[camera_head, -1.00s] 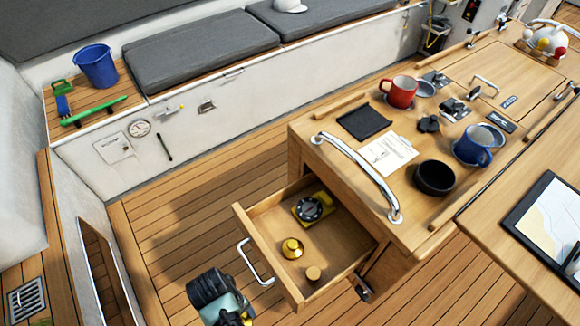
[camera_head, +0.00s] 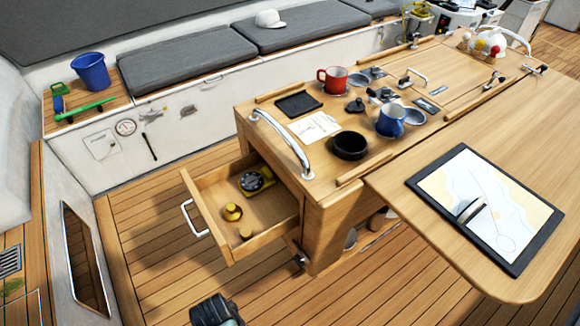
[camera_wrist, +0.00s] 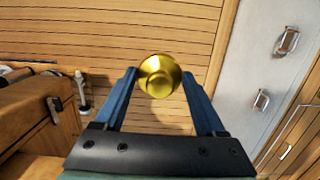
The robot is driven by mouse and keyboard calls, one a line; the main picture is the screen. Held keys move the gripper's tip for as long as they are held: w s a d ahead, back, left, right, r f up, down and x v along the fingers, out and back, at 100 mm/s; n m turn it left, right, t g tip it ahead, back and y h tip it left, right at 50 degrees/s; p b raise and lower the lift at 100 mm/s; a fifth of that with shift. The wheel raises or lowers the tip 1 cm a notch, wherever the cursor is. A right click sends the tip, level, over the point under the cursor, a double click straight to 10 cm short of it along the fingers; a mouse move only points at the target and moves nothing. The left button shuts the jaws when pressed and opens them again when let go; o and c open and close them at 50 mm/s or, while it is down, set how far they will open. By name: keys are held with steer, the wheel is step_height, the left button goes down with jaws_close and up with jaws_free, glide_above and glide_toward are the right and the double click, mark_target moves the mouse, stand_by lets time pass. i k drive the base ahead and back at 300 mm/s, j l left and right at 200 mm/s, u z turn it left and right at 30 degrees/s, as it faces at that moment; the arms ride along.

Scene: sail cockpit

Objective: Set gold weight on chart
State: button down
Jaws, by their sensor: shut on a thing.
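The gold weight (camera_wrist: 160,77) is round and shiny with a raised knob. It sits between the two blue fingers of my gripper (camera_wrist: 159,76), which is shut on it. In the head view only a dark part of my arm shows at the bottom edge; the fingers and the held weight are out of sight. The chart (camera_head: 510,222) lies in a dark frame on the table leaf at the right. A grey and black object (camera_head: 471,211) rests on the chart's left part.
A steel rail (camera_head: 284,139), black bowl (camera_head: 349,145) and blue mug (camera_head: 391,120) stand between drawer and chart. Much of the chart is clear.

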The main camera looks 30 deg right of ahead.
mark_target(505, 240)
steer(key=k+z, duration=0.15)
steer(key=z, duration=0.2)
steer(key=k+l+z, duration=0.15)
steer(key=z, duration=0.15)
steer(key=k+l+z, duration=0.1)
steer(key=z, duration=0.25)
